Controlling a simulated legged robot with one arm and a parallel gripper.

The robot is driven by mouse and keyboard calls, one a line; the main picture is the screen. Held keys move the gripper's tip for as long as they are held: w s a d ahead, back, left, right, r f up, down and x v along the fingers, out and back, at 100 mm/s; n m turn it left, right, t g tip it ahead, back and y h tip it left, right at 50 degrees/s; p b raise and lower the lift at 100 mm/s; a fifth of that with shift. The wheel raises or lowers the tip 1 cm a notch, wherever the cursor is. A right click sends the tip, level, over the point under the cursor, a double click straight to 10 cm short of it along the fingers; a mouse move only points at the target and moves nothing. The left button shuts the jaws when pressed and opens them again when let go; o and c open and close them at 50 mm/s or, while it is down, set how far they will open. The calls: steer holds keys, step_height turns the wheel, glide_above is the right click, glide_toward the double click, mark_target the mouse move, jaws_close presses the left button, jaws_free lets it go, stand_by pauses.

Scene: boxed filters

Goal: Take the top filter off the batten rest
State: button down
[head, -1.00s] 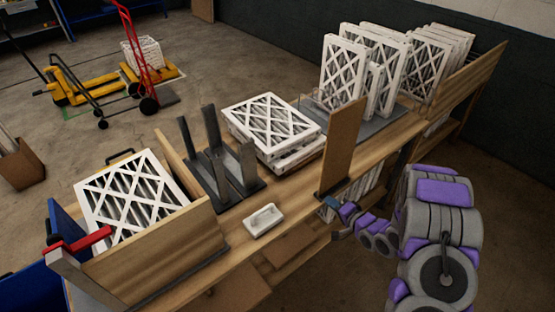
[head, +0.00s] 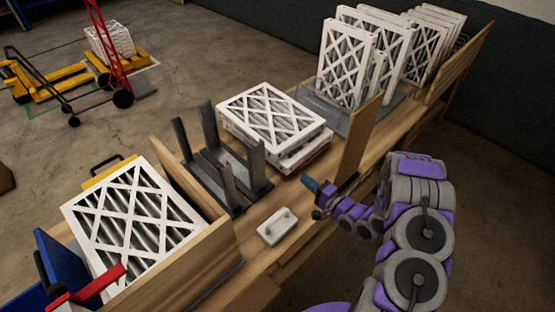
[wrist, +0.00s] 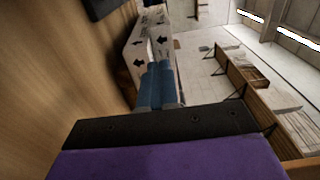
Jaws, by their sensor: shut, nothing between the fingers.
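The top filter (head: 272,118), a white-framed pleated panel with a lattice face, lies flat on a small stack at mid-bench in the head view. Lower filters (head: 306,153) show beneath it, slightly offset. The battens under the stack are hidden. My gripper (head: 312,185) is shut and empty, its blue fingers just in front of the stack's near right corner and apart from it. In the wrist view the shut blue fingers (wrist: 158,85) point at white filter edges (wrist: 138,45) printed with black arrows.
A brown upright board (head: 360,135) stands right of the stack, close to my arm. A dark slotted stand (head: 225,165) is to its left, and a white handled block (head: 277,227) lies in front. A wooden box (head: 205,255) holds another filter. Upright filters (head: 345,65) fill the back.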

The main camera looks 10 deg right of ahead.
mark_target(280, 155)
steer(key=shift+w+d, duration=0.2)
steer(key=shift+w, duration=0.35)
steer(key=shift+w+d, duration=0.15)
steer(key=shift+w, duration=0.4)
steer(key=b+x, duration=0.1)
steer(key=x, duration=0.2)
steer(key=a+x, duration=0.1)
steer(key=x, duration=0.3)
steer(key=s+b+x, duration=0.1)
steer(key=x, duration=0.2)
steer(key=shift+w+a+f+b, duration=0.1)
steer(key=shift+w+a+b, duration=0.2)
steer(key=shift+a, duration=0.1)
steer(key=shift+w+d, duration=0.25)
steer(key=shift+d, duration=0.3)
